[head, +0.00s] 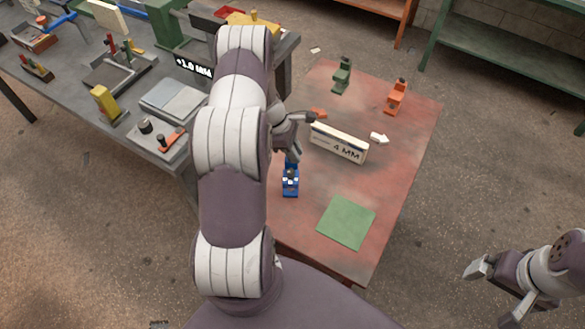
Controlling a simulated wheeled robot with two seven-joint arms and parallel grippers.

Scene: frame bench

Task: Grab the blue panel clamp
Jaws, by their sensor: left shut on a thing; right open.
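The blue panel clamp (290,182) is upright over the left part of the red table, below my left gripper (292,152). My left gripper is shut on the upper part of the clamp, and my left arm hides some of the area to its left. I cannot tell whether the clamp's base touches the table. My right gripper (497,291) is open and empty at the lower right, off the table and above the floor.
The red table (400,165) also carries a green clamp (342,76), an orange clamp (397,97), a white "4 MM" block (339,142), a white arrow (380,138) and a green square (346,221). A cluttered grey bench (75,98) stands at the left.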

